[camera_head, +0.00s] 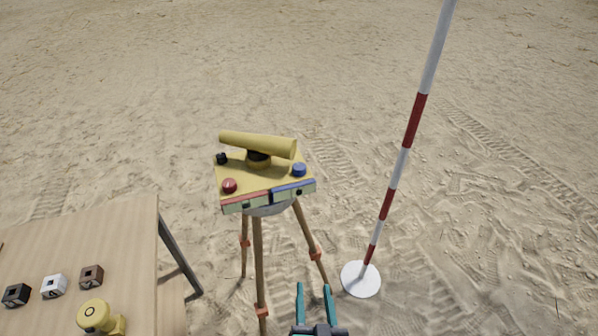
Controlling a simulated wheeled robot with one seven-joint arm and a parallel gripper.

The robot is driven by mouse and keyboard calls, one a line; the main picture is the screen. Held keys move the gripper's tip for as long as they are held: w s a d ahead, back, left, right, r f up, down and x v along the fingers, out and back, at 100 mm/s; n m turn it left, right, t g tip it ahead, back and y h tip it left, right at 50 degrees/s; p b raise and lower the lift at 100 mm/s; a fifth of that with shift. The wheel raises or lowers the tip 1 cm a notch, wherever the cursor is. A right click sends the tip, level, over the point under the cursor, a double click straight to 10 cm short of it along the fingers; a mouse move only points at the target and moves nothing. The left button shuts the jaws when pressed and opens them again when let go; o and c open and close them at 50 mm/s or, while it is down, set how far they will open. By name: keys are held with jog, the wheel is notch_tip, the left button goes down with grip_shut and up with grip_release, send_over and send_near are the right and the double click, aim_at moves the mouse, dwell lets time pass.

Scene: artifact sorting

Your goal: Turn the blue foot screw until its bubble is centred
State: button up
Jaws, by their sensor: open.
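The yellow level instrument (243,172) stands on a wooden tripod (259,262), with a yellow telescope (257,144) across its top. The blue foot screw (299,170) is at its right front corner, above a blue-marked vial strip (293,190) on the front edge. A small dark mark shows in that strip; I cannot tell whether it is the bubble or whether it is centred. A red screw (229,185) and a black screw (222,158) are at other corners. My gripper (314,288) has teal fingers, is open and empty, and is below and apart from the blue screw.
A wooden table (120,235) at the lower left holds several small dark, white and brown blocks (53,286) and a yellow device (95,316). A red-and-white pole (403,160) rises from a white round base (361,279) at right. Sand around is open.

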jog(key=w+d+r+n+t+y, duration=0.1)
jog(key=w+r+n+y, duration=0.2)
jog(key=w+r, duration=0.75)
jog(key=n+y, duration=0.5)
send_near(303, 171)
jog(key=shift+g, duration=0.3)
jog(key=x, duration=1.1)
jog(key=shift+w+a+r, duration=0.15)
jog(key=shift+w+r, duration=0.15)
jog(key=shift+w, duration=0.05)
jog(key=c, duration=1.1)
jog(key=shift+o, duration=0.2)
